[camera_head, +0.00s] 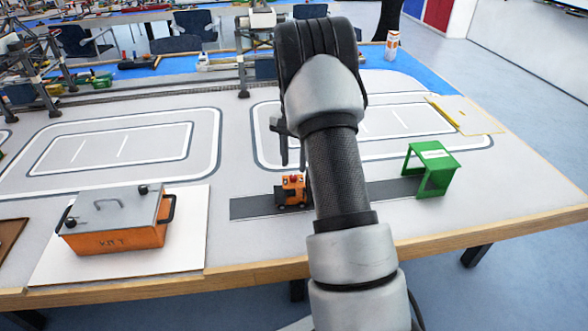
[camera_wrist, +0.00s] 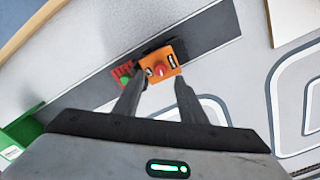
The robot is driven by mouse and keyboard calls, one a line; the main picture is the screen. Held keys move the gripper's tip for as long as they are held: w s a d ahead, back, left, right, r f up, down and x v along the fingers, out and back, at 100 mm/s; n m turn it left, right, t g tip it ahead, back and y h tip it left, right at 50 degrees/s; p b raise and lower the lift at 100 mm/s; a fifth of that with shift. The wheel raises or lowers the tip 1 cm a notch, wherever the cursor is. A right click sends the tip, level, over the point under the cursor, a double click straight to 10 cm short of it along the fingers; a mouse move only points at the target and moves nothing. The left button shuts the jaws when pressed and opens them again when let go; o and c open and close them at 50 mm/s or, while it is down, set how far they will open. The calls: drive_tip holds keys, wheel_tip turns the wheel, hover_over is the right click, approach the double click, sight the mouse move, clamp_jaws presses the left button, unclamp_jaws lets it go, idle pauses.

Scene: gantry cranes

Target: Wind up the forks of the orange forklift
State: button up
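The small orange forklift (camera_head: 292,186) stands on the dark strip of the table, its right side partly hidden by my arm in the head view. In the wrist view the forklift (camera_wrist: 172,52) shows from above, with a round red knob (camera_wrist: 160,70) on top. A red slatted part and a small green piece (camera_wrist: 125,80) lie at its left side. My gripper (camera_wrist: 159,82) is open, its two dark fingers apart and pointing toward the forklift. Nothing is between them that I can see held; I cannot tell whether they touch it. In the head view my gripper (camera_head: 290,148) is mostly behind the arm.
A green stand (camera_head: 432,165) straddles the strip's right end. An orange box with a grey lid (camera_head: 115,220) sits on a white board (camera_head: 180,250) at left. A flat tray (camera_head: 470,115) lies at the back right. The strip left of the forklift is clear.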

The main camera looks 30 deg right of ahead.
wheel_tip(320, 180, up, 13)
drive_tip(key=shift+p, duration=0.4)
drive_tip(key=shift+r, duration=0.1)
wheel_tip(320, 180, up, 9)
drive_tip(key=n+t+p, duration=0.1)
drive_tip(key=n+p, duration=0.1)
hover_over(294, 175)
drive_tip(key=s+a, duration=0.4)
drive_tip(key=s+a+r+n+t+p, duration=0.2)
drive_tip(key=s+a+r+n, duration=0.1)
drive_tip(key=s+a+r, duration=0.5)
drive_tip(key=s+a+n+t+p, duration=0.1)
drive_tip(key=s+a+n, duration=0.1)
drive_tip(key=s, duration=0.8)
drive_tip(key=s+a+r+n+t+p, duration=0.1)
drive_tip(key=s+a+n+p, duration=0.1)
drive_tip(key=s, duration=0.8)
drive_tip(key=shift+a+r+n+t, duration=0.3)
drive_tip(key=shift+a+n, duration=0.5)
drive_tip(key=shift+a, duration=0.4)
